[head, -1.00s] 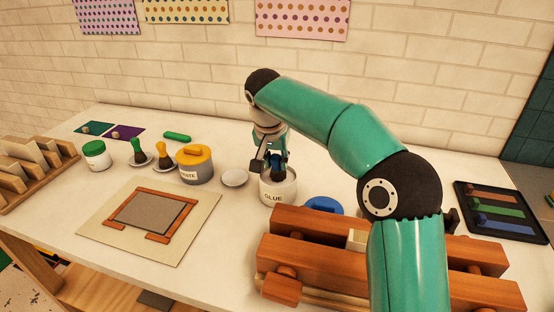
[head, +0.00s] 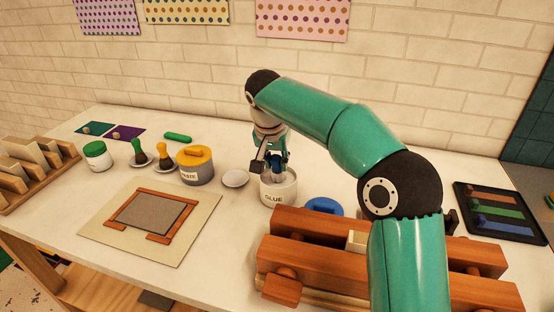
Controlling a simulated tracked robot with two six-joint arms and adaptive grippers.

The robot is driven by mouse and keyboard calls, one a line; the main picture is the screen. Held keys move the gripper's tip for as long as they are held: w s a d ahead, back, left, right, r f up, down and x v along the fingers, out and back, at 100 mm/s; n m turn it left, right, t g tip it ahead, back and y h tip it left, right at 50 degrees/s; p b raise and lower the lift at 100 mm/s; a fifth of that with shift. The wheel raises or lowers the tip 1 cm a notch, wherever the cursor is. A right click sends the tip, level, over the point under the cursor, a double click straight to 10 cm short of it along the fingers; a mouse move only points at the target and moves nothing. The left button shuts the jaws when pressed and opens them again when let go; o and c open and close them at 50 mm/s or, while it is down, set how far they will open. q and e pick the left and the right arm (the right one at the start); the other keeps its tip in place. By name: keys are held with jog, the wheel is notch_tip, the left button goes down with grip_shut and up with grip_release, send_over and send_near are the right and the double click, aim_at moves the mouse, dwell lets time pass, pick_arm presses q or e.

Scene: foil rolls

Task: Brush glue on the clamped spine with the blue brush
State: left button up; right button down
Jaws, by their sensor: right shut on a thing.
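My right gripper (head: 272,163) is above the open white glue pot (head: 278,191), pointing down. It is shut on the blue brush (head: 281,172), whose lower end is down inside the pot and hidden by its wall. The clamped spine (head: 357,240) shows as a small pale block between the wooden beams of the press (head: 320,258) at the front right. My right arm hides part of the press and possibly more of the spine. My left gripper is not in view.
A blue lid (head: 323,206) lies between pot and press. An empty white saucer (head: 235,178) and a yellow-lidded paste pot (head: 195,166) stand left of the glue. Green (head: 138,153) and yellow (head: 163,156) brushes stand further left. A framed board (head: 150,218) lies at the front left.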

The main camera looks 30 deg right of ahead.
jog(key=shift+r+p, duration=2.95)
jog(key=shift+r, duration=0.45)
